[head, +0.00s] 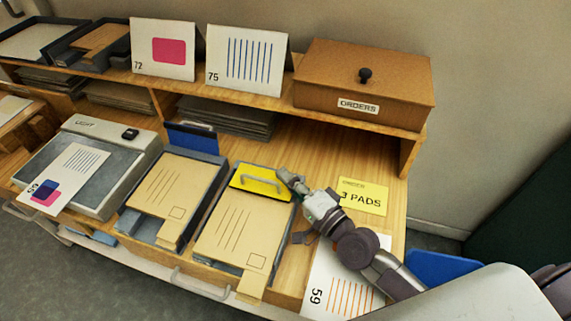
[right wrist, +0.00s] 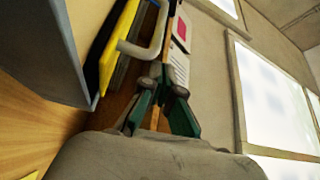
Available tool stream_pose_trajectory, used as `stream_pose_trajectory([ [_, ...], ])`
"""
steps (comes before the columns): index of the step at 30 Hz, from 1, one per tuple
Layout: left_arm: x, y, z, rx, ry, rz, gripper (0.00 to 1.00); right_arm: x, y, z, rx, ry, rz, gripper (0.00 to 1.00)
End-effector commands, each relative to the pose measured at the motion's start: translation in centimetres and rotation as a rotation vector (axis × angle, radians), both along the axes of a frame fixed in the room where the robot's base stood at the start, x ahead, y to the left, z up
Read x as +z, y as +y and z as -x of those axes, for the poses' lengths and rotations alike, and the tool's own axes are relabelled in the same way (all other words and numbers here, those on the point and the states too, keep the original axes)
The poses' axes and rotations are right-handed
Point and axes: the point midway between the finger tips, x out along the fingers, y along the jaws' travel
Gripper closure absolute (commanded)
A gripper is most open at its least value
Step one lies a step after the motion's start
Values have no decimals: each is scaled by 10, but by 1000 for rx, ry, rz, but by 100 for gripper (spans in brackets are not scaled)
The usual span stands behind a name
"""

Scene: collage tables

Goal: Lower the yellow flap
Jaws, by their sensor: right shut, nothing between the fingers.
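The yellow flap (head: 262,187) with its grey bar handle lies across the back end of a grey tray of tan sheets (head: 226,226) in the head view. It looks down, near level with the tray's rim. In the right wrist view the flap (right wrist: 118,42) shows edge-on along the grey tray wall (right wrist: 62,55), with the handle (right wrist: 152,45) standing out from it. My right gripper (head: 286,177) is shut and empty at the flap's right end, close to the handle; I cannot tell whether it touches. My left gripper is not in view.
A neighbouring tray of tan sheets (head: 163,190) has a raised blue flap (head: 192,137). A yellow "3 PADS" card (head: 362,196) and a striped card 59 (head: 340,285) lie right of the trays. A shelf (head: 285,108) with a brown ORDERS box (head: 362,82) stands behind.

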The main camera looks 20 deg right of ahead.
Motion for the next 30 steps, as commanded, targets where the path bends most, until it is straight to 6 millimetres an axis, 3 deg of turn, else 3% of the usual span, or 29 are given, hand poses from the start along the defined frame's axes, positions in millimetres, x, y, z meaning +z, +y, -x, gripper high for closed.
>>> stream_pose_trajectory([
  [6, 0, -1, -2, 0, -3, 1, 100, -2, 1, 11, 1, 1, -1, 100],
  [23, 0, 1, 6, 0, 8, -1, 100, -3, 0, 14, 0, 0, 1, 100],
  [30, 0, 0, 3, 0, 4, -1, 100, -8, -14, 46, 3, 5, 6, 100],
])
